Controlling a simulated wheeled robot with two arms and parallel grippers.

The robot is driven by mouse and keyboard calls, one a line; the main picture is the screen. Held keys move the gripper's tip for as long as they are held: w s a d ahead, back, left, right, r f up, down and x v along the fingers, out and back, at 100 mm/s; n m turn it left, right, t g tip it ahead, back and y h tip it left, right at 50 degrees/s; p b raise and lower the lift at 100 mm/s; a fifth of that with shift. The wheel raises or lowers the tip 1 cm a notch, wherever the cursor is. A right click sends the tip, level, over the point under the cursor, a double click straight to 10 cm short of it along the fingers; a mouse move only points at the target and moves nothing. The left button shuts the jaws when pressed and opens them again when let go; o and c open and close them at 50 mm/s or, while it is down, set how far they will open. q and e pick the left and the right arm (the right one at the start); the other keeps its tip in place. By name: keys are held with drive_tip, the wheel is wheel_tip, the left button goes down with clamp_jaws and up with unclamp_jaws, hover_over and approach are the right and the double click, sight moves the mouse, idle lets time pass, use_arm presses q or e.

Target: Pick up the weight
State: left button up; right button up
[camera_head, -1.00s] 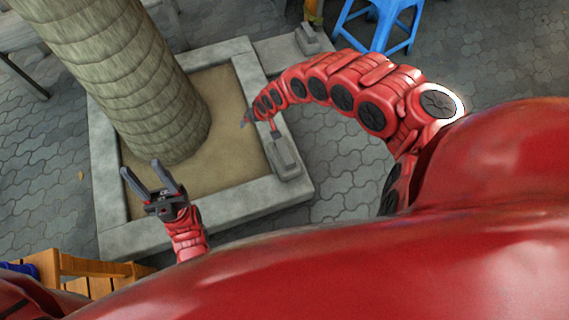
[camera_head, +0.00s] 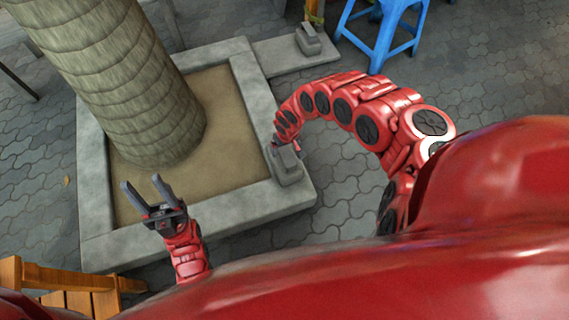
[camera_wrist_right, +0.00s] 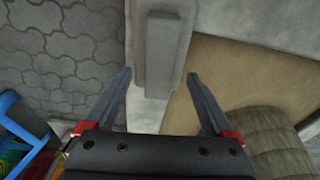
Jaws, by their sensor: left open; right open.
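A grey weight (camera_head: 289,172) with a raised bar-shaped top sits on the right ledge of the stone planter border (camera_head: 252,85). In the right wrist view the weight's bar (camera_wrist_right: 162,45) runs up the middle. My right gripper (camera_wrist_right: 159,73) is open, with one finger on each side of the bar's near end and a gap visible on both sides. In the head view its fingers are mostly hidden at the weight. My left gripper (camera_head: 140,182) is open and empty above the planter's front left part, away from the weight.
A second similar grey block (camera_head: 308,41) sits on a slab further back. A thick tree trunk (camera_head: 125,85) stands in the planter. A blue stool (camera_head: 385,30) is at the back; wooden furniture (camera_head: 75,285) is at the front left. Paving right of the planter is clear.

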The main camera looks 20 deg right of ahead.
drive_tip(key=f, duration=0.1)
drive_tip(key=f+b, duration=0.1)
drive_tip(key=f, duration=0.1)
drive_tip(key=f+b, duration=0.1)
drive_tip(key=shift+w+f, duration=0.25)
drive_tip(key=shift+f+b, duration=0.3)
drive_tip(key=shift+b, duration=0.05)
drive_tip(key=shift+r, duration=0.1)
clamp_jaws()
